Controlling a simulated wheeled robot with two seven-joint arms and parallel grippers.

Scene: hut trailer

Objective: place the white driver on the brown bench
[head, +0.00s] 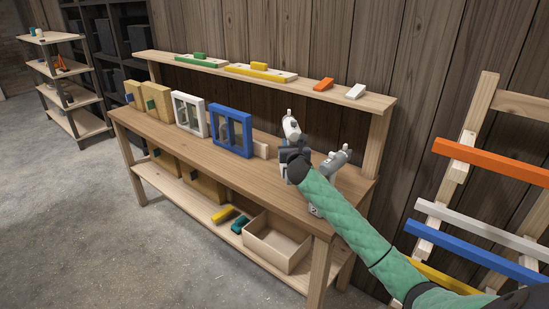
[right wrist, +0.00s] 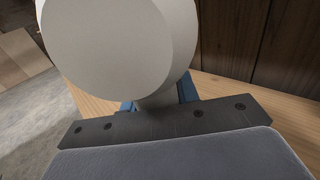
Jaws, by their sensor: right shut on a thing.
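The white driver (head: 291,128) is in my right gripper (head: 293,153), over the right part of the brown bench (head: 230,174) in the head view. Its white head points up above the jaws; its lower part is hidden by the gripper. In the right wrist view the white driver (right wrist: 115,50) fills the upper left, between the blue fingers of my right gripper (right wrist: 158,100). I cannot tell whether it touches the bench. My left gripper is not in view.
A grey driver (head: 336,162) is on the bench just right of my gripper, partly behind my arm. A blue frame (head: 231,149) and white frame (head: 202,134) stand to the left. The upper shelf (head: 300,85) holds coloured pieces. The bench's front strip is clear.

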